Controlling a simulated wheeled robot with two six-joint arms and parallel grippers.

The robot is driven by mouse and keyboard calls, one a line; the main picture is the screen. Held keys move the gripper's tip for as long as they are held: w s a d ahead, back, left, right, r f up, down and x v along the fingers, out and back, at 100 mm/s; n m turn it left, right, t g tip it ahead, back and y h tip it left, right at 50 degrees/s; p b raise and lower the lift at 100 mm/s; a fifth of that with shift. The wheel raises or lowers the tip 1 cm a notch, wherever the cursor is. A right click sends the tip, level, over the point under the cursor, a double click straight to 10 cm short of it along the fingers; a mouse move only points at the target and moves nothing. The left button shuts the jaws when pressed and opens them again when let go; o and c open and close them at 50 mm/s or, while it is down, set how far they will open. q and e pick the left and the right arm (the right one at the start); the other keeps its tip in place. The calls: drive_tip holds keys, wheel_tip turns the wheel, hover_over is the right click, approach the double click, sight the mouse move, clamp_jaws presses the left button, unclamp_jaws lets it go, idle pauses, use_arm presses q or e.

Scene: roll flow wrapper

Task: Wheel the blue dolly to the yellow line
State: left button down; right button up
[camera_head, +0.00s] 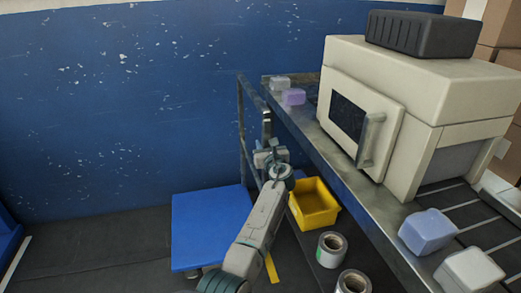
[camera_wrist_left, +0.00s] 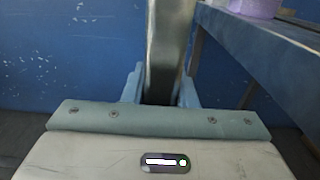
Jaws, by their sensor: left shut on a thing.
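The blue dolly (camera_head: 208,225) stands on the dark floor near the blue wall, its flat deck left of the machine table. A dark upright handle frame (camera_head: 240,130) rises at the deck's right side. My left gripper (camera_head: 270,154) is shut on a post of this frame. In the left wrist view the grey post (camera_wrist_left: 168,50) stands between the two fingers (camera_wrist_left: 161,92). A short piece of the yellow line (camera_head: 272,268) shows on the floor right of the deck; my arm hides part of that area. My right gripper is not in view.
A metal table (camera_head: 310,131) with a cream machine (camera_head: 405,85) stands at the right. Below it are a yellow bin (camera_head: 314,216) and film rolls (camera_head: 331,249). The blue wall (camera_head: 120,110) closes the back. Floor left of the dolly (camera_head: 100,250) is clear.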

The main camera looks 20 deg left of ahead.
use_arm(q)
drive_tip(key=shift+d+r, duration=0.1)
drive_tip(key=shift+d, duration=0.05)
drive_tip(key=c, duration=1.6)
unclamp_jaws()
drive_tip(key=o, duration=0.4)
drive_tip(key=shift+w+d, duration=0.2)
drive_tip(key=shift+o, duration=0.2)
drive_tip(key=shift+s, duration=0.15)
drive_tip(key=p+v, duration=0.1)
drive_tip(key=v, duration=0.6)
drive_tip(key=shift+s+f, duration=0.2)
